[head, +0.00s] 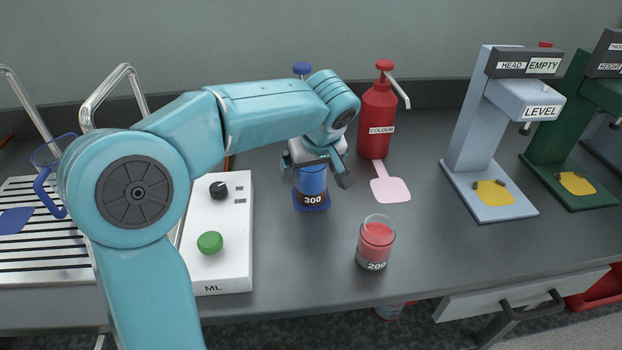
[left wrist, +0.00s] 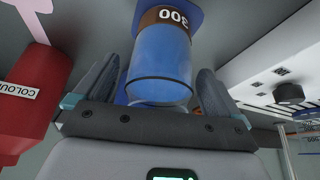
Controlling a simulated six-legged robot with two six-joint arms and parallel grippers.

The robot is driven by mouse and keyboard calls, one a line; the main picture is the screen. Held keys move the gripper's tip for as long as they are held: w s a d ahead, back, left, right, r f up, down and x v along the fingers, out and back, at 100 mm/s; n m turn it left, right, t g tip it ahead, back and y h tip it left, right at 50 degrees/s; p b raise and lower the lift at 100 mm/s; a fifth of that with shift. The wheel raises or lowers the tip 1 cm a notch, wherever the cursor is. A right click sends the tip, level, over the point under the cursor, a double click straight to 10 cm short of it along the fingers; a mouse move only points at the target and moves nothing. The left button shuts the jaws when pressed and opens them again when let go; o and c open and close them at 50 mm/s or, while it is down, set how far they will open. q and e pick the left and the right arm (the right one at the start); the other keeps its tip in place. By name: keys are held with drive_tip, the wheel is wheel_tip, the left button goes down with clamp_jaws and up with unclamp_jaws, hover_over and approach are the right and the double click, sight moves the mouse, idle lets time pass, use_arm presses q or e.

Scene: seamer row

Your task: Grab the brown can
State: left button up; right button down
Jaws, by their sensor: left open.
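No plain brown can shows. A blue see-through container with a brown band marked 300 (head: 313,197) stands upright on the counter, and it also shows in the left wrist view (left wrist: 160,55). My left gripper (head: 319,172) is above and around its upper part. In the left wrist view the open fingers (left wrist: 157,88) stand on either side of the container, with gaps visible. The gripper partly hides its top in the head view. My right gripper is not in view.
A glass of red liquid marked 200 (head: 376,240) stands front right. A red COLOUR pump bottle (head: 377,125) stands behind it. A white box with a green button (head: 222,270) is left. Grey (head: 490,205) and green (head: 572,190) machines stand right.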

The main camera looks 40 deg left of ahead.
use_arm(q)
drive_tip(key=shift+r, duration=0.1)
drive_tip(key=c, duration=1.3)
